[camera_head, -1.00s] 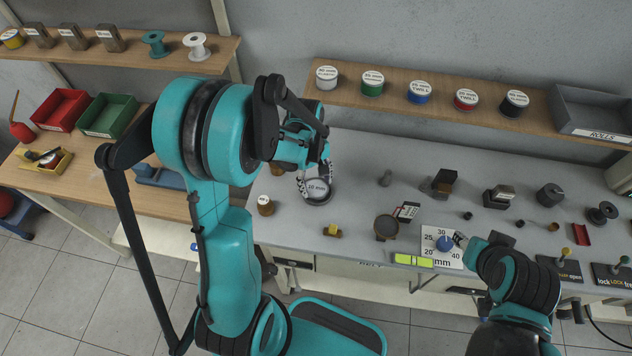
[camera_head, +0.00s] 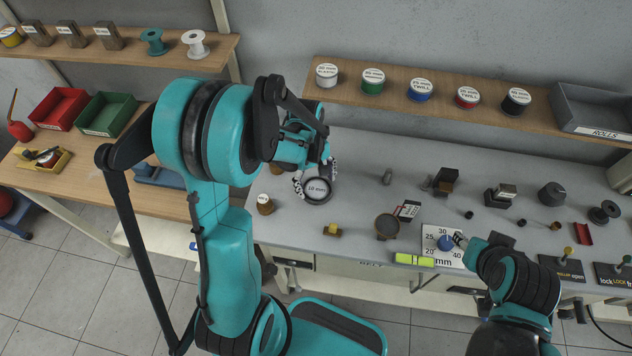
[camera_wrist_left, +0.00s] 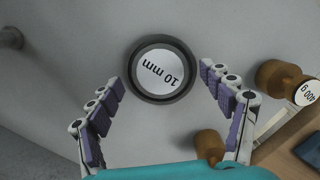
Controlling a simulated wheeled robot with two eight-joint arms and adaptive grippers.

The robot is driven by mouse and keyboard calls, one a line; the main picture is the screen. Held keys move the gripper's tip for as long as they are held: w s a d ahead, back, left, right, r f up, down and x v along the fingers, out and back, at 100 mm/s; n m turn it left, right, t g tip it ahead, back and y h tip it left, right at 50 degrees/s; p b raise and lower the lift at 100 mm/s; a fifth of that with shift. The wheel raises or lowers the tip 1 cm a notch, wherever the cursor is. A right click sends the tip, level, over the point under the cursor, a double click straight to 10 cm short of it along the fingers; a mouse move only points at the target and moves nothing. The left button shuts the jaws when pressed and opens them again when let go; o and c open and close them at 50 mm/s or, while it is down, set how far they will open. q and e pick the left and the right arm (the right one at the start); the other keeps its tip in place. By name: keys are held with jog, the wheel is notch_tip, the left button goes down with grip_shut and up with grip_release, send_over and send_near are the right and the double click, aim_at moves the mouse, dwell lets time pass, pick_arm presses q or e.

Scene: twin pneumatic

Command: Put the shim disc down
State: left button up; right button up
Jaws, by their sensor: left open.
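The shim disc (camera_head: 318,188) is a dark round piece with a white top face marked "10 mm". It lies on the grey bench, and in the left wrist view the disc (camera_wrist_left: 160,69) sits between and just beyond my open fingers. My left gripper (camera_head: 313,182) is right over it in the head view. In the left wrist view the left gripper's fingers (camera_wrist_left: 163,98) are spread wide, with a gap on both sides of the disc. My right gripper (camera_head: 460,240) is at the blue knob (camera_head: 445,242) on the white dial plate; its finger opening is unclear.
A brass weight (camera_head: 265,205) stands left of the disc, also seen in the left wrist view (camera_wrist_left: 283,82). A dark round stand (camera_head: 387,226) and a small brass block (camera_head: 332,230) are in front.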

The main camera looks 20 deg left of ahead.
aim_at(313, 184)
pick_arm(q)
notch_tip(313, 184, up, 12)
jog(key=a+p, duration=0.1)
jog(key=p, duration=0.2)
jog(key=s+d+r+m+t+y, duration=0.1)
jog(key=s+d+r+m+t, duration=0.4)
jog(key=s+r+m+t, duration=0.3)
jog(key=s+m, duration=0.1)
jog(key=m, duration=0.3)
jog(key=shift+y+p, duration=0.3)
